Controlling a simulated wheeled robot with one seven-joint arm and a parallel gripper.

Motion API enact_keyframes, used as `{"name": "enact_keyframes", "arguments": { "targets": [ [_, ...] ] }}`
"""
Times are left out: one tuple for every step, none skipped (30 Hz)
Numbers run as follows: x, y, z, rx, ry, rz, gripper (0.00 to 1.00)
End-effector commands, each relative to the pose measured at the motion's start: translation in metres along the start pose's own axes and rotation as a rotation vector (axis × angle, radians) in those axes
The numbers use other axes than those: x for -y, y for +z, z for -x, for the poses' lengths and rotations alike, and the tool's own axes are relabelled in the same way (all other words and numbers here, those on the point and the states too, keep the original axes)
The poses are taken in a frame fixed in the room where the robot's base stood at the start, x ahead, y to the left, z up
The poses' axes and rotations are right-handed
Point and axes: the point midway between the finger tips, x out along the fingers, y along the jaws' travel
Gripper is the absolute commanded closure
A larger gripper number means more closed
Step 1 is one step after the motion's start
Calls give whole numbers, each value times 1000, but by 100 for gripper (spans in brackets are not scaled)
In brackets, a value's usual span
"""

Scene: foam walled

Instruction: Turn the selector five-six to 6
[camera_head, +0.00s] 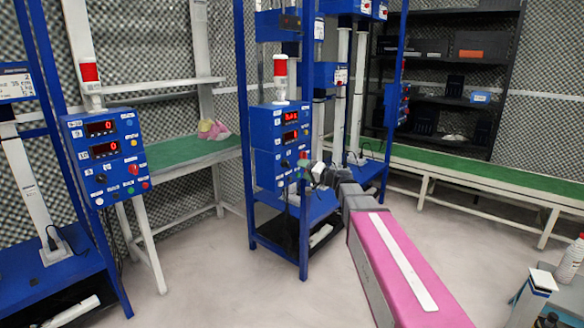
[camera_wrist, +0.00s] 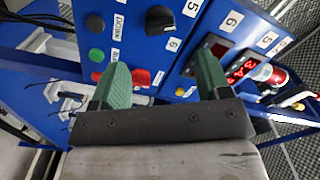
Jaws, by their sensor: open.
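A blue control panel (camera_head: 268,150) stands on the blue frame at the middle of the head view. In the wrist view, a black selector knob (camera_wrist: 160,20) sits on the panel near the top edge, with a "5" label and a "6" label on its right side. Its pointer direction is unclear. My gripper (camera_wrist: 161,73) is open, its two green fingers apart and facing the panel. The knob lies beyond the fingertips, above the gap between them, with nothing visibly gripped. In the head view, my gripper (camera_head: 309,168) is beside the panel's right part.
A red switch (camera_wrist: 140,77) shows between the fingers, with a green button (camera_wrist: 96,54) to the left. A red-lit display (camera_wrist: 241,69) is right of the fingers. Another control panel (camera_head: 105,155) stands at the left.

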Motion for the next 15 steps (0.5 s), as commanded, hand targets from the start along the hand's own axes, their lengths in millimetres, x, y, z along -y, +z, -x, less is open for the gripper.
{"name": "enact_keyframes", "arguments": {
  "targets": [
    [-1,-1,-12,2,-1,0,30],
    [-1,-2,-17,2,-1,0,30],
    [-1,-2,-25,2,-1,0,30],
    [-1,-1,-30,2,-1,0,30],
    [-1,-1,-36,2,-1,0,30],
    [-1,-1,-43,3,-1,-1,30],
    [-1,-1,-48,3,-1,-1,30],
    [-1,-1,-53,2,-1,-1,30],
    [-1,-1,-59,2,0,-1,30],
    [-1,-1,-63,2,0,-1,30],
    [-1,-1,-67,2,0,-1,30],
    [-1,-1,-72,2,0,-1,30],
    [-1,-1,-74,2,0,-1,30],
    [-1,-1,-77,2,0,-1,30],
    [-1,-1,-80,2,0,-1,30]
  ]
}}
